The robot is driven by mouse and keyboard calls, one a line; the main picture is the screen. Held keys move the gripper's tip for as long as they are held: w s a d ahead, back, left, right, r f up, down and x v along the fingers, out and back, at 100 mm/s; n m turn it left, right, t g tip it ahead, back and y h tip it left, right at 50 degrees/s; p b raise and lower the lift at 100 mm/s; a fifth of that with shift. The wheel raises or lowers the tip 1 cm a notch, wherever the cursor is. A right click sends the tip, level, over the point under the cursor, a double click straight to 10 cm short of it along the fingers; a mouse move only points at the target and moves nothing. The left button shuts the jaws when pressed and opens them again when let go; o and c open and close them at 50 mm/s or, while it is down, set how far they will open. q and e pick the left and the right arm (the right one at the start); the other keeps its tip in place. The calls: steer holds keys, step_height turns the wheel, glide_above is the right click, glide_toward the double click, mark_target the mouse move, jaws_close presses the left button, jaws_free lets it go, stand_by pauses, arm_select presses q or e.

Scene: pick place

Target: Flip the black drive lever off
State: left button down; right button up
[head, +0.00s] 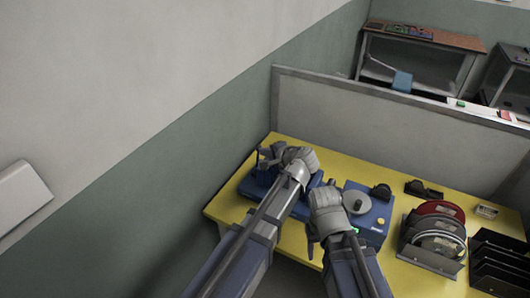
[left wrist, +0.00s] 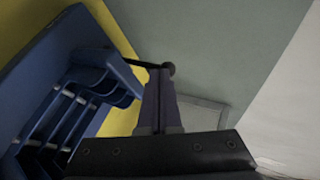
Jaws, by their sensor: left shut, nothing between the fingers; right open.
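The black drive lever (left wrist: 145,64) shows in the left wrist view as a thin dark rod with a round knob, reaching out from the blue machine (left wrist: 60,85). The knob is at the fingertips of my left gripper (left wrist: 159,75). The fingers are shut together with nothing between them; whether they touch the lever I cannot tell. In the head view my left gripper (head: 266,157) is at the far left end of the blue machine (head: 258,188), and the lever cannot be made out there. My right gripper (head: 312,240) is open and empty by the table's front edge.
A yellow table (head: 222,208) carries a blue box with a grey round top (head: 356,202), a rack of discs (head: 436,236) and black trays (head: 497,262) at right. A grey partition (head: 375,130) stands behind; a wall is at left.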

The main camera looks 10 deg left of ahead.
arm_select(q)
steer(key=shift+a+r+p, duration=0.25)
steer(key=shift+r+p, duration=0.05)
steer(key=shift+p, duration=0.05)
arm_select(e)
steer(key=shift+r, duration=0.5)
arm_select(q)
steer(key=w+a+n+g+h+p, duration=0.1)
steer(key=w+a+g+h+p, duration=0.1)
steer(key=a+h+p, duration=0.4)
steer(key=shift+w+a+f+n+g, duration=0.3)
steer(key=shift+w+a+f+n, duration=0.15)
steer(key=shift+a, duration=1.45)
arm_select(e)
step_height(320, 180, up, 6)
steer(key=shift+r, duration=0.2)
arm_select(q)
steer(key=shift+s+r, duration=0.1)
steer(key=p+v, duration=1.1)
steer(key=v, duration=0.2)
steer(key=shift+s+d, duration=0.4)
steer(key=shift+s, duration=0.05)
arm_select(e)
step_height(320, 180, up, 11)
steer(key=shift+d, duration=0.4)
